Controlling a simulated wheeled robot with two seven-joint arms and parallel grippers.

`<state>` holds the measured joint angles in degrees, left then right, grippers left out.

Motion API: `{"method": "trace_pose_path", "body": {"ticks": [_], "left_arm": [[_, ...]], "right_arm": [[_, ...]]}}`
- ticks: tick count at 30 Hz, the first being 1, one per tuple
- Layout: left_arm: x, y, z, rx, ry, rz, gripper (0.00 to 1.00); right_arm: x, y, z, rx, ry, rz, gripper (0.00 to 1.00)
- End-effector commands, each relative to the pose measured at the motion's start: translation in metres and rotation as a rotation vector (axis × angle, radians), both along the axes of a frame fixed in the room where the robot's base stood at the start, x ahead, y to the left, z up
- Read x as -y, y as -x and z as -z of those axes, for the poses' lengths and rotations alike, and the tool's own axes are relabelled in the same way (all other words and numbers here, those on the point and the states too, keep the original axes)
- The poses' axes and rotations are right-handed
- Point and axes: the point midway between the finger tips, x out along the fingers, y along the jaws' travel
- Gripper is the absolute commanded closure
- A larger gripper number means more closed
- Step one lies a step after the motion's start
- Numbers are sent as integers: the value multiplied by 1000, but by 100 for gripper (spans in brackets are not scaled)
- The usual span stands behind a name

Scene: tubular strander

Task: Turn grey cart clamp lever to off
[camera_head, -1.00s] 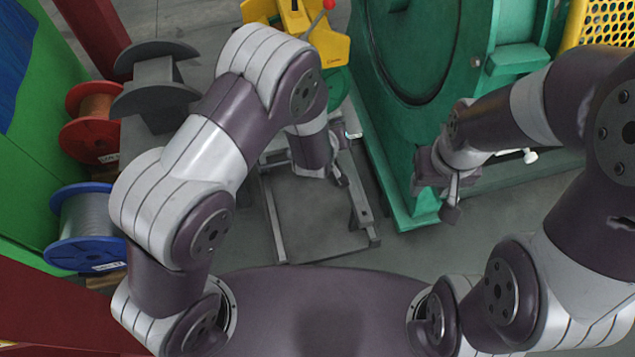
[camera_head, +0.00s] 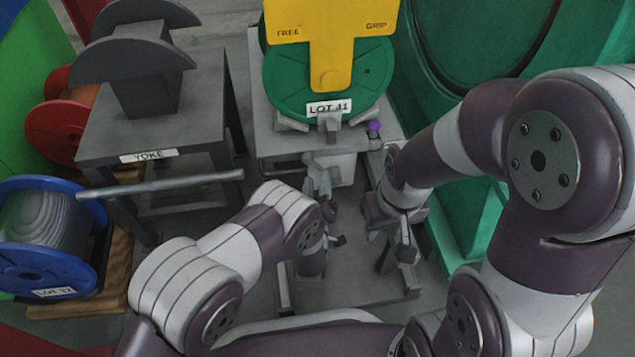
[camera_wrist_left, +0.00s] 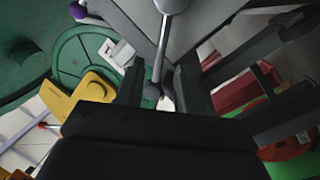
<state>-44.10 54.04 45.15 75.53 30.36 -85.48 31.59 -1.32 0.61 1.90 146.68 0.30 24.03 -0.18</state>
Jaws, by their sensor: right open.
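The grey cart (camera_head: 345,165) stands ahead of me, below a green reel marked LOT 41. A grey lever with a ball end (camera_head: 306,158) sticks out at the cart's front left. In the left wrist view the grey lever (camera_wrist_left: 160,55) hangs from a round hub, its ball end between the two dark fingers. My left gripper (camera_head: 320,182) is at the cart's front, its fingers apart; contact with the lever cannot be told. My right gripper (camera_head: 395,255) is open and empty, lower right of the cart's front.
A yellow plate (camera_head: 325,30) marked FREE and GRIP stands over the green reel (camera_head: 285,85). A purple knob (camera_head: 374,126) is on the cart's right. A grey YOKE table (camera_head: 190,125) and blue reel (camera_head: 25,265) stand left. Green machinery (camera_head: 450,215) closes the right side.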

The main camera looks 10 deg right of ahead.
Motion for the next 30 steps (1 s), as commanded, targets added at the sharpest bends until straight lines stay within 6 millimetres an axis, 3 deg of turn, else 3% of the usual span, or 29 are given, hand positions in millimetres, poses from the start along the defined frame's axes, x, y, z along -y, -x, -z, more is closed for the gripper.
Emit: {"method": "trace_pose_path", "body": {"ticks": [1,6,14,15,18,26,30], "left_arm": [[1,-10,5,3,3,-2,62],[7,-28,1,1,1,-1,62],[8,-31,-1,-1,0,1,62],[8,-31,-1,0,0,0,65],[8,-31,-1,-1,0,1,98],[6,-31,-1,-1,3,0,100],[-6,-31,0,-2,27,-2,100]], "right_arm": [[0,0,12,0,0,0,57],[0,0,19,0,0,0,57],[0,0,18,0,0,0,57],[0,0,18,0,0,0,57],[0,0,18,0,0,0,57],[0,0,18,0,0,0,57],[0,0,16,0,0,0,57]]}}
